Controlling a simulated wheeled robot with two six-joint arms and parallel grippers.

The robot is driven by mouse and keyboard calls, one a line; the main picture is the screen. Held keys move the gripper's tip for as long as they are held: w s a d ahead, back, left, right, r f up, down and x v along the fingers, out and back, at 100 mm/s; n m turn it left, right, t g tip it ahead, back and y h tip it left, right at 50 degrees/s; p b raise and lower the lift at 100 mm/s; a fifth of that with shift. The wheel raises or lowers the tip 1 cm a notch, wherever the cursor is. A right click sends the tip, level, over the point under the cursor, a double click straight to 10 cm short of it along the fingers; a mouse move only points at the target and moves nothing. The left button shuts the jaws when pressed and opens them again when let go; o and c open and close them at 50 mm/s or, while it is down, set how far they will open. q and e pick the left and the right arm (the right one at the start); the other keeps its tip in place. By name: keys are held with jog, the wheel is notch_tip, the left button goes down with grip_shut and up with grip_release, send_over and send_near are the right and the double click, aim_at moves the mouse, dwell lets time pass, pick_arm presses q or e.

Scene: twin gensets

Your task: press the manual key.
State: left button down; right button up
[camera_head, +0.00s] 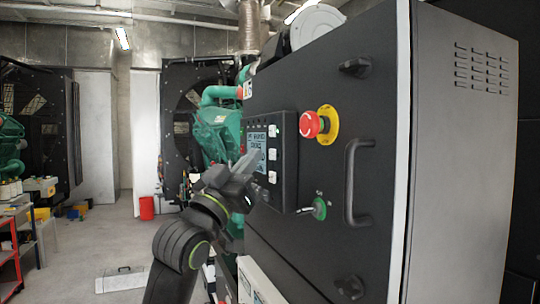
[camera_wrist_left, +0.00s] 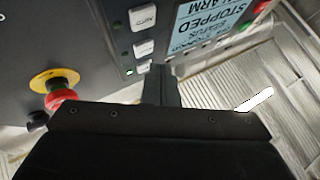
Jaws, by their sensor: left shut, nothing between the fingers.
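The control panel (camera_head: 283,155) on the dark cabinet has a lit screen (camera_head: 257,135) and a column of white keys (camera_head: 272,154). In the left wrist view, one key reads AUTO (camera_wrist_left: 143,17). Another white key (camera_wrist_left: 143,48) sits beside it, and a third (camera_wrist_left: 144,66) is partly hidden by my fingers. I cannot read for certain which key is the manual one. My left gripper (camera_head: 249,161) is shut and empty, its fingertips close in front of the panel. In the left wrist view the fingers (camera_wrist_left: 161,82) point toward the keys; contact cannot be told. My right gripper is not in view.
A red emergency stop (camera_head: 311,125) on a yellow base, a green key switch (camera_head: 319,208) and a black door handle (camera_head: 358,182) stick out right of the panel. Green engine parts (camera_head: 217,130) stand behind my arm. Open floor (camera_head: 100,235) lies at left.

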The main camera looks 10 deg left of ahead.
pick_arm(q)
jog(key=shift+w+d, duration=0.1)
jog(key=shift+d, duration=0.05)
dwell(0.5)
jog(key=shift+w+d, duration=0.15)
jog(key=shift+d, duration=0.15)
jog(key=shift+w+d, duration=0.25)
jog(key=shift+d, duration=0.05)
dwell(0.7)
jog(key=shift+s+a, duration=0.1)
jog(key=shift+a, duration=0.05)
jog(key=shift+s+a+p, duration=0.3)
jog(key=shift+s+a, duration=0.15)
jog(key=shift+a, duration=0.15)
jog(key=shift+a, duration=0.1)
jog(key=shift+s+a+p, duration=0.25)
jog(key=shift+s+a, duration=0.3)
jog(key=shift+a, duration=0.25)
jog(key=shift+s+a+p, duration=0.25)
jog(key=shift+s+a, duration=0.3)
jog(key=shift+a, duration=0.25)
jog(key=shift+s+a+p, duration=0.25)
jog(key=shift+s+a, duration=0.3)
jog(key=shift+a, duration=0.25)
